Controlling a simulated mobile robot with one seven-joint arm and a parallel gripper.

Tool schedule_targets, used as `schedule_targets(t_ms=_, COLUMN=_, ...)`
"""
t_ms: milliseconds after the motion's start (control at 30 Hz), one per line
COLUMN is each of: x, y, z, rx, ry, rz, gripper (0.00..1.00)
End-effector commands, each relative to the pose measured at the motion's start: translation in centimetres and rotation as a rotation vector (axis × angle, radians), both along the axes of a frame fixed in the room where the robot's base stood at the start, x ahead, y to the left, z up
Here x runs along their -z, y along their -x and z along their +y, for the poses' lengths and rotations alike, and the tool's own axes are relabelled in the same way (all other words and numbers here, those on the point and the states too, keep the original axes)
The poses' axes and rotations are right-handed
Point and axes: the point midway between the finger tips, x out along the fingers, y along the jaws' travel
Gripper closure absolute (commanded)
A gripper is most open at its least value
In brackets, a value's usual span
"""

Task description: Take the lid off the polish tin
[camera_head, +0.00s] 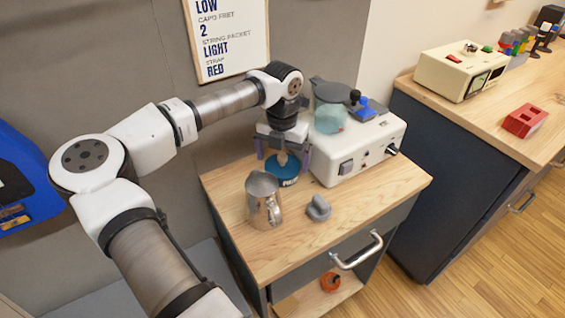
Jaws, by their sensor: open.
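The polish tin, a round blue tin (284,173), sits on the wooden top of a small cabinet, left of a white machine. My gripper (283,158) points down right above the tin, with its fingers apart on the left and right. A small tan piece shows between the fingers; I cannot tell whether it is a knob on the lid. The gripper hides much of the tin's top. I cannot make out the seam of the lid or whether the fingers touch the tin.
A metal pitcher (263,201) stands close in front of the tin. A small grey object (318,208) lies to its right. The white machine (365,148) with a teal container (329,118) stands close on the right. The cabinet top's front right (375,195) is clear.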

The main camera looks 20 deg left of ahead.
Motion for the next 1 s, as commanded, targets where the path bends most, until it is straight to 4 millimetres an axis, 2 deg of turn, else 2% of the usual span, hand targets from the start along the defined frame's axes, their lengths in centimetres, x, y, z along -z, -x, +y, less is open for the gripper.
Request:
schedule_targets(t_ms=67, x=0.0, y=0.0, z=0.0, rx=0.000, ry=0.000, rz=0.000, gripper=0.00)
schedule_targets(t_ms=367, x=0.0, y=0.0, z=0.0, rx=0.000, ry=0.000, rz=0.000, gripper=0.39)
schedule_targets(t_ms=767, x=-0.8, y=0.0, z=0.0, rx=0.000, ry=-0.001, rz=-0.002, gripper=0.40)
schedule_targets(t_ms=867, x=-1.9, y=-0.1, z=0.0, rx=0.000, ry=-0.002, rz=-0.003, gripper=0.40)
schedule_targets(t_ms=1000, x=-4.3, y=-0.1, z=0.1, rx=-0.002, ry=-0.003, rz=-0.004, gripper=0.40)
